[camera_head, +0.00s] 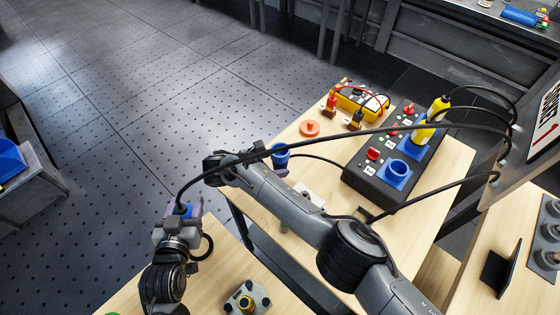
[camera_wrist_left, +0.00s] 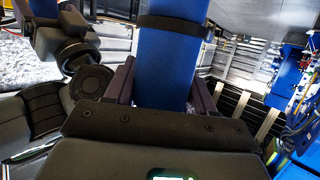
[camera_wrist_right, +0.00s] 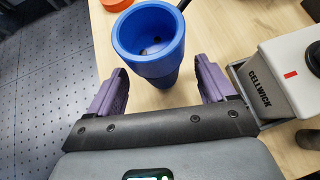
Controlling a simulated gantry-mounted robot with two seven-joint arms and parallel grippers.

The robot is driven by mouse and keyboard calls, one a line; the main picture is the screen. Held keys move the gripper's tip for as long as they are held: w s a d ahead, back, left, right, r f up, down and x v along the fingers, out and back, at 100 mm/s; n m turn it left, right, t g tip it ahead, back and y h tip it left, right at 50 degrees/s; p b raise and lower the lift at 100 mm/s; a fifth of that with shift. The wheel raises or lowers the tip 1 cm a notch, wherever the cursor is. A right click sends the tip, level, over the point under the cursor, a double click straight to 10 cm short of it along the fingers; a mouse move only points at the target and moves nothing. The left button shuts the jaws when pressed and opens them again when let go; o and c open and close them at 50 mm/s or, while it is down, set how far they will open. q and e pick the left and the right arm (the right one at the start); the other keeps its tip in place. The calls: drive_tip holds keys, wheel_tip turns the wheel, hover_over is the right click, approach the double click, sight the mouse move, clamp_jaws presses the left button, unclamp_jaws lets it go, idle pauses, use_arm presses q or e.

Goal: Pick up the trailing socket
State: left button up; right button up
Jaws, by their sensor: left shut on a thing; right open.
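The trailing socket is a blue, open-topped cylinder (camera_head: 281,152) near the left edge of the middle table, with a black cable running right. In the right wrist view its body (camera_wrist_right: 150,45) stands between the purple fingers of my right gripper (camera_wrist_right: 162,72), which is open. I see space between the fingers and the socket. In the head view the arm partly hides this gripper (camera_head: 278,172). My left gripper (camera_head: 183,210) is shut on a blue connector (camera_wrist_left: 167,60) with a black band; its long black cable arcs right. The connector's far end is hidden.
A black panel (camera_head: 365,186) with a blue inlet (camera_head: 395,172), red knobs and yellow plugs stands to the right. A yellow meter (camera_head: 362,98) and an orange disc (camera_head: 310,128) lie behind. A white CELLWICK device (camera_wrist_right: 285,70) is close right of my right gripper.

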sight(280, 153)
use_arm(q)
drive_tip(key=shift+f+b, duration=0.3)
drive_tip(key=shift+f, duration=0.1)
use_arm(e)
drive_tip(key=shift+x, duration=1.75)
drive_tip(key=shift+r, duration=0.1)
drive_tip(key=shift+c, duration=0.3)
drive_tip(key=c, duration=1.2)
use_arm(q)
drive_tip(key=shift+r, duration=0.1)
use_arm(e)
drive_tip(key=shift+r, duration=0.2)
